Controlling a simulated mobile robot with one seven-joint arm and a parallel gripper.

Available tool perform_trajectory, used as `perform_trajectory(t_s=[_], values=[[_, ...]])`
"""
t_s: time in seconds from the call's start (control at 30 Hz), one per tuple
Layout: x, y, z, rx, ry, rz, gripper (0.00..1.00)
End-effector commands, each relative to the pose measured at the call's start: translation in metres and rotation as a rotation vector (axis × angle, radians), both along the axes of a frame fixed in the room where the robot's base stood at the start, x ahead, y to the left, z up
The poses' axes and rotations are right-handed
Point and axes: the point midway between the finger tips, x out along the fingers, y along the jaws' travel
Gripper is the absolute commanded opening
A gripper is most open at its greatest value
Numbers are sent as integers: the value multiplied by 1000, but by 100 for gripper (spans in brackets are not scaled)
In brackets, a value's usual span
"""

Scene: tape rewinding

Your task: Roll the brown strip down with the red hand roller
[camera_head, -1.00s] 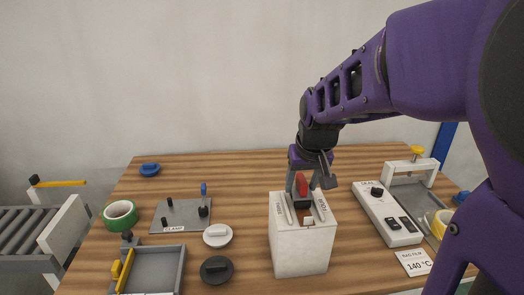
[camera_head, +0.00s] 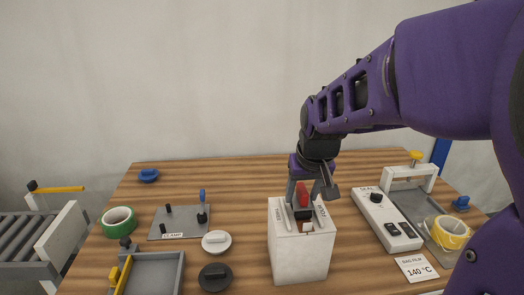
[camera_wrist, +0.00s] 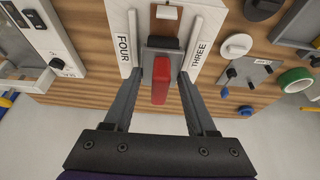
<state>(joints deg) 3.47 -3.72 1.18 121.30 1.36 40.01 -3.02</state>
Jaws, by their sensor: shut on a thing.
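The red hand roller (camera_head: 302,195) has a red handle and a dark block-like lower part. My gripper (camera_wrist: 162,76) is shut on it; the red handle also shows between the fingers in the wrist view (camera_wrist: 161,82). The roller is over the top of a white box (camera_head: 300,257), between two pale rails labelled FOUR and THREE. The brown strip (camera_wrist: 166,27) shows in the wrist view between the rails, beyond the roller, with a small white piece on it. The roller hides part of the strip. I cannot tell whether the roller touches it.
A sealer (camera_head: 388,222) and a yellow tape roll (camera_head: 450,232) stand at the right. At the left are a clamp plate (camera_head: 180,225), a green tape roll (camera_head: 119,220), a grey tray (camera_head: 155,272) and two round lids. The table behind the box is clear.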

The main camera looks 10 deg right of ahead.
Motion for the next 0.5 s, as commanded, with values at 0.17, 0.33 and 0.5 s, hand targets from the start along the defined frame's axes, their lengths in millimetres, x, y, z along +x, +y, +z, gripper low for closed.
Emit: perform_trajectory(t_s=[0.17,0.33,0.5], values=[[7,1,0,1,1,1,1],[15,1,1,1,0,1,1],[22,0,1,1,0,0,1]])
